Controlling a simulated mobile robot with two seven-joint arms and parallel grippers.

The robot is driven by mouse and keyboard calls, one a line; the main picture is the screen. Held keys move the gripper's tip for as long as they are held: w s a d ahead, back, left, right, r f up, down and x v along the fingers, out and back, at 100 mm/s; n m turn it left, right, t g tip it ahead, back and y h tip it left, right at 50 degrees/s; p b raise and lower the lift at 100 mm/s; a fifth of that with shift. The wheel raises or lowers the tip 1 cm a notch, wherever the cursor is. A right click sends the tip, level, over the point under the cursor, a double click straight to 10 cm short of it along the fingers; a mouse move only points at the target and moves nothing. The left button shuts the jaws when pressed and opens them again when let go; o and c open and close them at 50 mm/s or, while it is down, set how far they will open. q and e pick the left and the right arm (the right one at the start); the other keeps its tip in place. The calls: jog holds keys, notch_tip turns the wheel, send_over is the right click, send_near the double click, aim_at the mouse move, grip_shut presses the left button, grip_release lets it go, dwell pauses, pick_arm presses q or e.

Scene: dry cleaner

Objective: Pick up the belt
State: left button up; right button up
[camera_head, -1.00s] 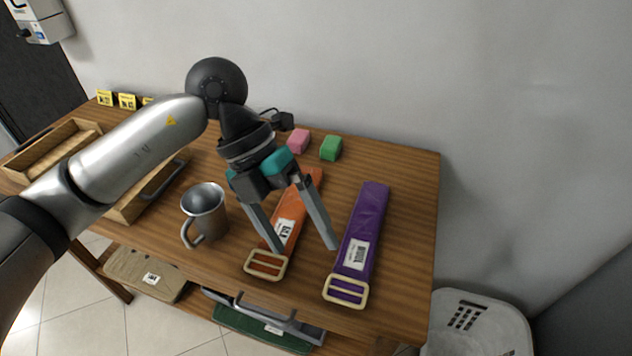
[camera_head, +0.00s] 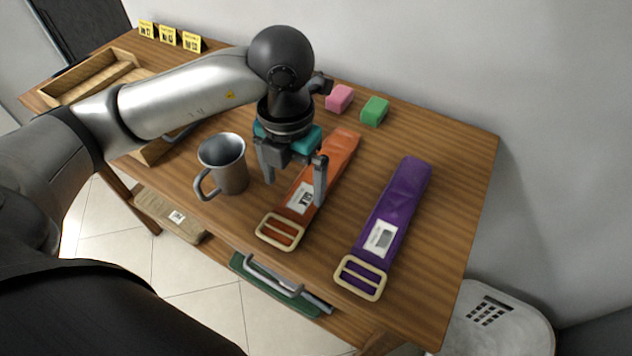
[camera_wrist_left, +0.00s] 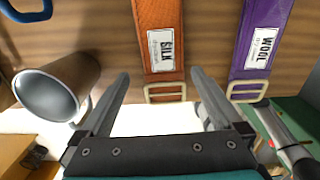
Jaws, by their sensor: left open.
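Two belts lie flat on the wooden table (camera_head: 440,240). The orange belt (camera_head: 336,160) has a cream buckle at its near end and a white label; in the left wrist view its label reads SILK and it (camera_wrist_left: 157,15) lies ahead between the fingers. The purple belt (camera_head: 403,190) lies to its right, and its label reads WOOL in the left wrist view (camera_wrist_left: 262,30). My left gripper (camera_head: 295,192) is open and empty, its fingers pointing down over the orange belt, one to each side in the head view. I cannot tell whether they touch it. My right gripper is not in view.
A metal mug (camera_head: 224,163) stands just left of the gripper. A pink block (camera_head: 339,98) and a green block (camera_head: 375,111) sit behind the belts. A wooden tray (camera_head: 75,88) is at the left. A white basket (camera_head: 495,325) stands on the floor at the right.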

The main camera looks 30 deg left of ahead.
aim_at(299, 204)
pick_arm(q)
jog(key=f, duration=0.3)
jog(key=f+b, duration=0.1)
jog(key=f, duration=0.1)
jog(key=shift+w+d, duration=0.1)
jog(key=shift+d, duration=0.15)
jog(key=shift+f, duration=0.25)
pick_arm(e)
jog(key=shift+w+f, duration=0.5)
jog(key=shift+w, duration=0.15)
pick_arm(q)
jog(key=shift+c, duration=0.2)
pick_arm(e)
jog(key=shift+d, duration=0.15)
pick_arm(q)
jog(key=c, duration=1.3)
jog(key=shift+o, duration=0.2)
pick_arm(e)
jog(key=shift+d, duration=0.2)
pick_arm(q)
jog(key=shift+r, duration=0.1)
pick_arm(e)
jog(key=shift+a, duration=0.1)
